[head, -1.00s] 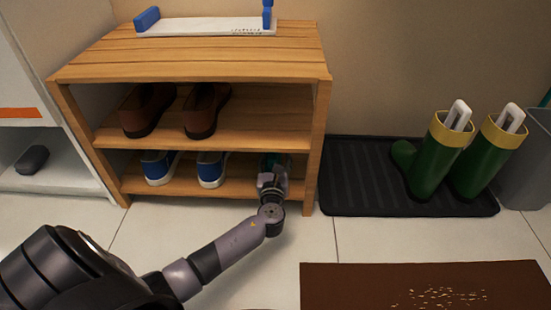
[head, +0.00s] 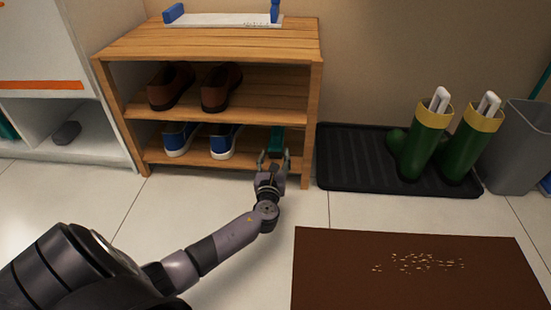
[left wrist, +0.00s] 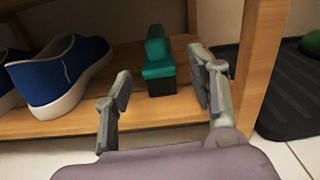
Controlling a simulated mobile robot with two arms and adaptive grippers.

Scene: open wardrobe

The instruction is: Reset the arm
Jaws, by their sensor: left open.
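My left gripper (head: 273,160) is open and empty in front of the lower shelf (head: 247,160) of the wooden shoe rack, at its right end. My left arm reaches up to it from the lower left. In the left wrist view, the two fingers of the gripper (left wrist: 160,95) stand apart. A teal object (left wrist: 158,68) sits on the shelf beyond and between them, not gripped; its top also shows in the head view (head: 276,138). My right gripper is not in view.
Blue shoes (head: 222,142) stand left of the gripper on the lower shelf, brown shoes (head: 221,88) above. A rack post (head: 311,125) is close on the right. A black tray (head: 350,165) holds green boots (head: 425,140). A brown mat (head: 410,290) lies in front. The tiled floor between is clear.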

